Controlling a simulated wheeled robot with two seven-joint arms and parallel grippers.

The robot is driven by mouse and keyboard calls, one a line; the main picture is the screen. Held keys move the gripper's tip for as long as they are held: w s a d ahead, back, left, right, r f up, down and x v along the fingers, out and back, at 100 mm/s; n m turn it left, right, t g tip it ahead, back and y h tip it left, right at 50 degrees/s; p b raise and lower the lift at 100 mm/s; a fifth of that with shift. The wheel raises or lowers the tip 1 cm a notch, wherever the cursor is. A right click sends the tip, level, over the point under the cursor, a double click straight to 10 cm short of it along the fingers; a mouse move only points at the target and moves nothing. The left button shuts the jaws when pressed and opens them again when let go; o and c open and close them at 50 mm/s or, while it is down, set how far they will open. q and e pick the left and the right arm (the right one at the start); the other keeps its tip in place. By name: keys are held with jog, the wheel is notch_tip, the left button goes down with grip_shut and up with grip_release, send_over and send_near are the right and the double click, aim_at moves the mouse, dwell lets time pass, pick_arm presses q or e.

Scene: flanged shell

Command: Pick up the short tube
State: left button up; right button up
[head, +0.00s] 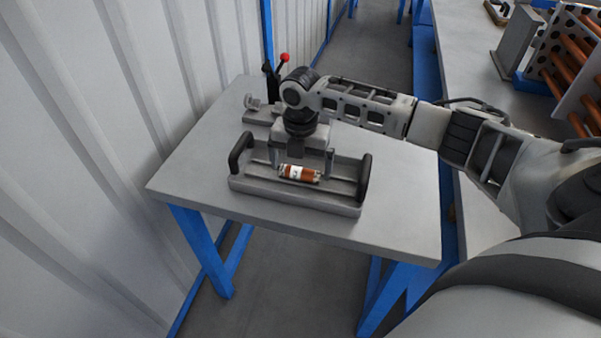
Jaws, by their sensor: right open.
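The short tube (299,173) is copper-coloured with a white band. It lies in a grey tray (250,187) with black handles, on a small grey table. My right gripper (302,169) points down right over the tube, with one finger near each end of it. The gripper is open; whether the fingers touch the tube I cannot tell. My left gripper is not in view.
A clamp with a red-knobbed lever (284,58) stands behind the tray. A corrugated wall (90,150) runs along the left. On the right, another bench (450,60) carries a rack with copper tubes (570,65). The table's front right (400,215) is clear.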

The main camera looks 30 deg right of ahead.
jog(key=shift+f, duration=0.1)
jog(key=shift+c, duration=0.3)
jog(key=c, duration=1)
